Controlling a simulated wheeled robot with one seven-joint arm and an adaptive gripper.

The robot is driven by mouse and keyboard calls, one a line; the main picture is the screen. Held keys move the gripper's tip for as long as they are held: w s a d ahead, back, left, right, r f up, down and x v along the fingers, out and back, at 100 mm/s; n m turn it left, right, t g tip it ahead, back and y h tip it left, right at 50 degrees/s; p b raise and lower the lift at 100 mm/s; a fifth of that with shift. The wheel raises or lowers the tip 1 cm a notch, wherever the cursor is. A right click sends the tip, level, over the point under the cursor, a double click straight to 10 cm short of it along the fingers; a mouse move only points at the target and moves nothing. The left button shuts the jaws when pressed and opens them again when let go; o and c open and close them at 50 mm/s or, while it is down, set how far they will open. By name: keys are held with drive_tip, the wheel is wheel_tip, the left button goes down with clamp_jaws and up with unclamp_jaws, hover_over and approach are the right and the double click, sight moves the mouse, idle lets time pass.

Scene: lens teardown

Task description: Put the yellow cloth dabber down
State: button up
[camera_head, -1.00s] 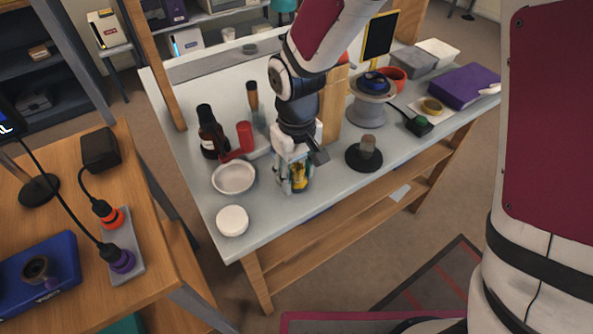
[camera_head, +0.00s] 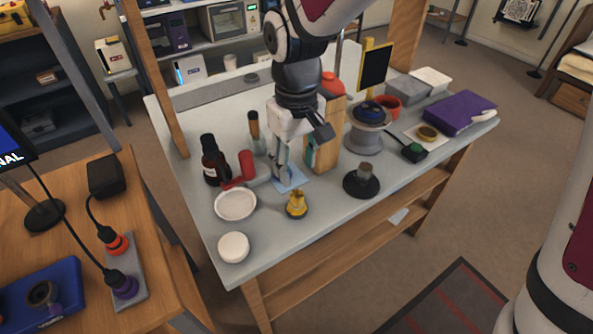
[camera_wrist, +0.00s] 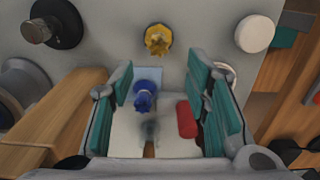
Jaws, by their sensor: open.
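The yellow cloth dabber (camera_head: 297,204) stands upright on the grey tabletop, near the front edge, right of the white dish. It also shows in the wrist view (camera_wrist: 158,39), beyond my fingertips and apart from them. My gripper (camera_head: 284,172) is behind the dabber in the head view, pointing down over a light blue sheet. In the wrist view my gripper (camera_wrist: 160,95) is open, with teal pads wide apart and nothing held. A blue dabber-like piece (camera_wrist: 145,97) shows between the fingers on the blue sheet, below them; I cannot tell how far.
A white dish (camera_head: 236,204) and a round white lid (camera_head: 233,247) lie to the left. A dark bottle (camera_head: 213,160) and a red cylinder (camera_head: 247,164) stand behind. A wooden block (camera_head: 322,150) is close right of my gripper. A dark round stand (camera_head: 362,181) is further right.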

drive_tip(key=shift+r, duration=0.3)
drive_tip(key=shift+d+r, duration=0.1)
drive_tip(key=s+d+r+m, duration=0.2)
drive_tip(key=s+d+r, duration=0.2)
drive_tip(key=d+r, duration=0.3)
drive_tip(key=s+d+r+m+t, duration=0.1)
drive_tip(key=s+d+m, duration=0.1)
drive_tip(key=s+d, duration=0.4)
drive_tip(key=s+d+r+m+t, duration=0.1)
drive_tip(key=s+d, duration=0.5)
drive_tip(key=s, duration=0.6)
drive_tip(key=shift+s+d+r+m, duration=0.2)
drive_tip(key=shift+d+r+m, duration=0.25)
drive_tip(key=shift+m, duration=0.55)
drive_tip(key=shift+a+r, duration=0.1)
drive_tip(key=shift+r, duration=0.05)
wheel_tip(320, 180, up, 10)
drive_tip(key=t+p, duration=0.2)
drive_tip(key=p, duration=0.6)
drive_tip(key=shift+p, duration=0.4)
